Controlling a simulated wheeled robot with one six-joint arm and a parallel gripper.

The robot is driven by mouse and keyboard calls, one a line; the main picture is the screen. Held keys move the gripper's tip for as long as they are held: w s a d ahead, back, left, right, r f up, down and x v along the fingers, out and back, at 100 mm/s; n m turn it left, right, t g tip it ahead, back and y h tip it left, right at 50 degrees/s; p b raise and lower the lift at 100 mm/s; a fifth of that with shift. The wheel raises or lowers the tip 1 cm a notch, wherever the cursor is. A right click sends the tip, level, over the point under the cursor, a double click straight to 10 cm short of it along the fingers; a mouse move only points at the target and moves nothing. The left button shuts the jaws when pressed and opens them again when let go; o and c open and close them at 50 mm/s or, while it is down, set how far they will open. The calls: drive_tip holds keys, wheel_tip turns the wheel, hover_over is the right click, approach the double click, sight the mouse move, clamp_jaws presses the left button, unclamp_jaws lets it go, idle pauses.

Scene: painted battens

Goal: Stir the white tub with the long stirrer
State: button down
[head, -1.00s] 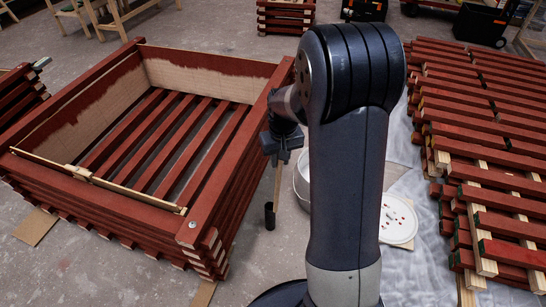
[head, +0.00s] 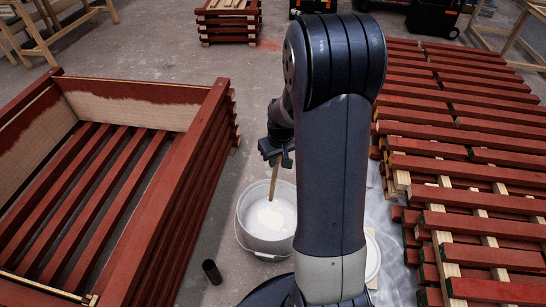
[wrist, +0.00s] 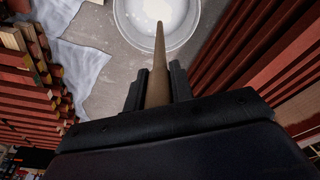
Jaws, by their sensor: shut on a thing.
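My gripper (head: 275,152) is shut on the long stirrer (head: 274,178), a plain wooden stick that points down. In the wrist view the stirrer (wrist: 159,55) runs from between my gripper's fingers (wrist: 157,84) toward the tub. The white tub (head: 243,232) stands on the floor below my gripper, with white paint inside; its right side is hidden by my arm. It also shows in the wrist view (wrist: 122,30). The stirrer's lower end is over the tub's opening; I cannot tell whether it touches the paint.
A dark upright cylinder (head: 212,272) stands on the floor left of the tub. A stack of red-painted frames (head: 165,215) is to the left, and red battens (head: 470,180) lie on the right. A white lid (head: 372,258) is partly behind my arm.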

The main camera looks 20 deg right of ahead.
drive_tip(key=shift+w+d+f, duration=0.1)
drive_tip(key=shift+d+f, duration=0.1)
drive_tip(key=shift+d, duration=0.15)
wheel_tip(320, 180, down, 21)
drive_tip(key=b, duration=1.7)
idle(0.3)
drive_tip(key=shift+f, duration=0.1)
drive_tip(key=shift+d, duration=0.1)
idle(0.3)
